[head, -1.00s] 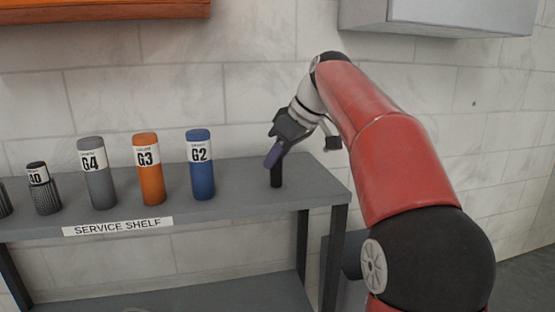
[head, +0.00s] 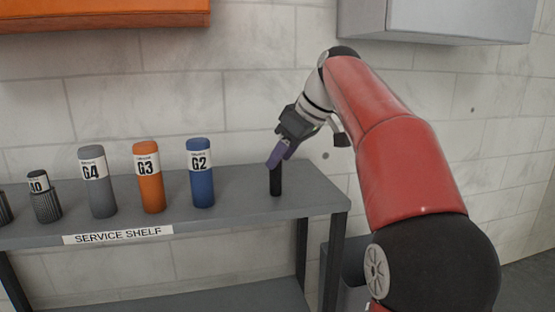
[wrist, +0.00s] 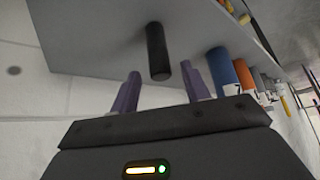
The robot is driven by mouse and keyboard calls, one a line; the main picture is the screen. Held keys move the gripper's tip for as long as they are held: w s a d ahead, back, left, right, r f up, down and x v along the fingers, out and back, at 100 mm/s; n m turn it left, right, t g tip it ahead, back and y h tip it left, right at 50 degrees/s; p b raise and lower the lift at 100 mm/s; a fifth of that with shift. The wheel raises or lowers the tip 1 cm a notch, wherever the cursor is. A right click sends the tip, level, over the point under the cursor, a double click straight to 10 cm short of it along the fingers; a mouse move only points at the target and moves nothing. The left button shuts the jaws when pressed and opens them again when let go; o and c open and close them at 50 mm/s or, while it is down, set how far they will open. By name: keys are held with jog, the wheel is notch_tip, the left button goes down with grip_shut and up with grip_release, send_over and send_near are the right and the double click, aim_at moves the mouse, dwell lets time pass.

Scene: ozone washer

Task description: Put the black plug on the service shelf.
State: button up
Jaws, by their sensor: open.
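The black plug (head: 276,179) stands upright on the service shelf (head: 240,199), near its right end. In the wrist view the plug (wrist: 157,52) stands beyond and between my two purple fingertips, apart from them. My gripper (head: 280,153) is open and empty, at and just above the plug's top in the head view. It also shows in the wrist view (wrist: 162,84), with a clear gap between the fingers. The near finger overlaps the top of the plug in the head view.
A blue G2 cylinder (head: 201,180), an orange G3 cylinder (head: 149,184) and a grey G4 cylinder (head: 98,188) stand left of the plug. A ribbed A0 piece (head: 44,200) is farther left. An orange cabinet (head: 100,14) and a grey one (head: 440,20) hang above.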

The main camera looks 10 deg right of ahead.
jog(key=p+v, duration=0.2)
jog(key=v, duration=0.7)
jog(key=shift+p, duration=0.3)
jog(key=shift+s, duration=0.1)
jog(key=s+a+f+m+h, duration=0.1)
jog(key=s+f+m, duration=0.2)
jog(key=s+f, duration=0.5)
jog(key=s+a+f+m+h, duration=0.2)
jog(key=s+f+m, duration=0.1)
jog(key=s+f, duration=0.5)
jog(key=s+a+f+m+t+h, duration=0.1)
jog(key=s+f+m, duration=0.2)
jog(key=s+f, duration=0.5)
notch_tip(320, 180, down, 4)
jog(key=shift+a+f+h, duration=0.1)
jog(key=shift+a+h, duration=0.15)
jog(key=shift+h, duration=0.05)
